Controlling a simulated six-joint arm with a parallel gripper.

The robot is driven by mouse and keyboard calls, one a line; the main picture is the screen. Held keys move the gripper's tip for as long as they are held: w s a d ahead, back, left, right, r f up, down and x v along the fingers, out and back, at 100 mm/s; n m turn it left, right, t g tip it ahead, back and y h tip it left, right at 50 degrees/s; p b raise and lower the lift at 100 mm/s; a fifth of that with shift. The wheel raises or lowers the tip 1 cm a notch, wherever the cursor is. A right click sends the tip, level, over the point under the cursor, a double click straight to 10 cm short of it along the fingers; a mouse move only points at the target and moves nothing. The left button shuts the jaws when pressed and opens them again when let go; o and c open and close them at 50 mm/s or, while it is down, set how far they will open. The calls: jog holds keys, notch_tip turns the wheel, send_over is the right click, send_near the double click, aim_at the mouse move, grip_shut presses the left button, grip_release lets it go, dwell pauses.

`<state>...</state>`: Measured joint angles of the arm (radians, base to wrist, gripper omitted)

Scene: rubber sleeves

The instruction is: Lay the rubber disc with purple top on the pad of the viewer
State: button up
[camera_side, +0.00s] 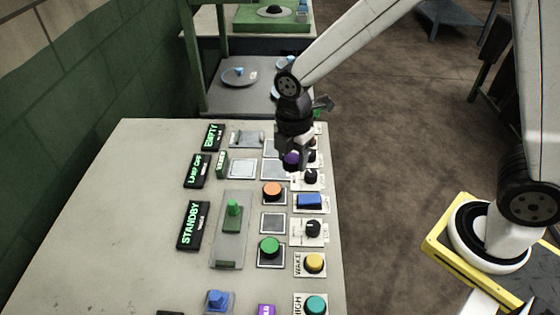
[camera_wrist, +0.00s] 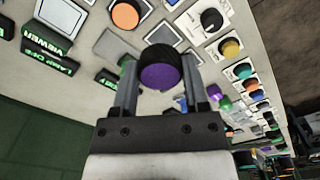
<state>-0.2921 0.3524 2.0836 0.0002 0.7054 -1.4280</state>
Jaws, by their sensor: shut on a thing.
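The rubber disc with purple top (camera_side: 291,159) is in my gripper (camera_side: 292,152), above the right part of the panel. In the wrist view the disc (camera_wrist: 161,77) shows its purple face and black ribbed side between the two fingers of my gripper (camera_wrist: 158,70). The viewer's pad looks to be the pale square (camera_side: 242,168) beside a small green label, left of my gripper in the side view. In the wrist view a pale square (camera_wrist: 62,12) lies near the VIEWER sign (camera_wrist: 45,37). The disc is clear of that pad.
An orange-topped disc (camera_side: 272,189) sits on a square pad just below my gripper in the side view. A green-topped disc (camera_side: 269,246), a blue rocker (camera_side: 310,201), black knobs and a green lever (camera_side: 233,209) stand around. Lit signs line the panel's left.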

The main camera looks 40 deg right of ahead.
jog(key=shift+w+d, duration=0.25)
jog(key=shift+w, duration=0.4)
jog(key=shift+w+d, duration=0.3)
jog(key=shift+w, duration=0.35)
jog(key=shift+w+d, duration=0.25)
jog(key=shift+w, duration=0.4)
jog(key=shift+f, duration=0.1)
send_over(243, 168)
jog(key=shift+s+f, duration=0.2)
jog(key=shift+f, duration=4.4)
jog(key=shift+w+f, duration=0.2)
jog(key=shift+f, duration=1.65)
jog(key=shift+f, duration=0.15)
